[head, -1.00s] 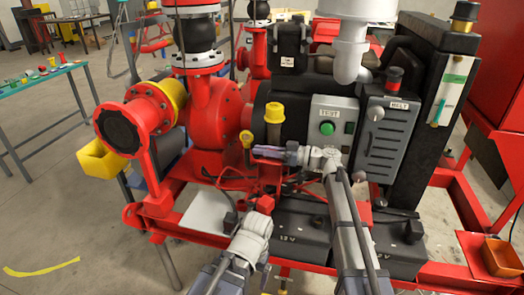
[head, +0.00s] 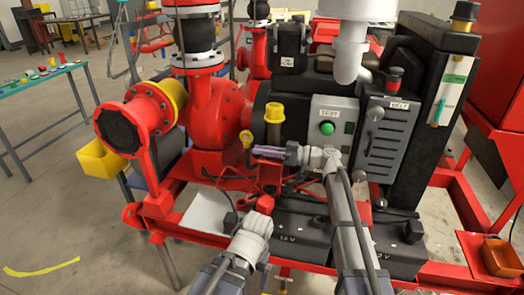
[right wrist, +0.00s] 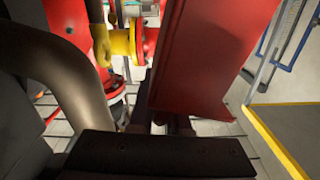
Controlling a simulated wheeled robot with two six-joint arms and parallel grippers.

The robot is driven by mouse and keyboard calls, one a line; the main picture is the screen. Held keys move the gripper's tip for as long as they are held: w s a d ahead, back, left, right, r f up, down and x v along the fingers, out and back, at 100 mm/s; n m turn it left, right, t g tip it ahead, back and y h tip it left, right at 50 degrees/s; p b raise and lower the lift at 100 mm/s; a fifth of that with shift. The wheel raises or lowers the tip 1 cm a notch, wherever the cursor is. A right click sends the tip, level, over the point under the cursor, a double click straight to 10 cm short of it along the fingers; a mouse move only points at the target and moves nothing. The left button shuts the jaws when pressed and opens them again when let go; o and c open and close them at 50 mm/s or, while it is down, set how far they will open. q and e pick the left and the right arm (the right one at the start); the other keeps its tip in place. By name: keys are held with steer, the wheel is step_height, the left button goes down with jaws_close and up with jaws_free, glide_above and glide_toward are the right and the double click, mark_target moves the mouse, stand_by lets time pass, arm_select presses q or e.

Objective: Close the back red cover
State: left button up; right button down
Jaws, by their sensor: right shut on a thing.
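The back red cover (head: 270,177) appears as a thin red piece above the rear battery, beside the pump. A large tilted red panel (right wrist: 205,60) fills the upper middle of the right wrist view, and I cannot tell if it is the same cover. My right gripper (head: 268,152) points left just above the cover, its fingers closed together on what seems to be the cover's upper edge; the contact is too small to see clearly. My left gripper (head: 252,232) is low in front of the batteries, its fingers mostly hidden. A small red piece (head: 265,204) is near it.
Black batteries (head: 305,235) sit in the red frame (head: 445,275). The red pump (head: 215,110) stands left, with a yellow cap (head: 274,112) near my right gripper. The grey test box (head: 333,122) is close behind my right wrist. An orange tray (head: 502,257) is at right.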

steer(key=shift+s+a+n, duration=0.15)
steer(key=shift+s+n, duration=0.55)
steer(key=shift+s, duration=0.15)
steer(key=s+a+f+n+b, duration=0.2)
steer(key=s+f+n+b, duration=0.1)
steer(key=s+n, duration=0.55)
steer(key=s+f+n+b, duration=0.2)
steer(key=s+f+b, duration=0.2)
steer(key=f+b, duration=0.7)
steer(key=shift+s+a+f, duration=0.15)
steer(key=shift+s+a, duration=0.2)
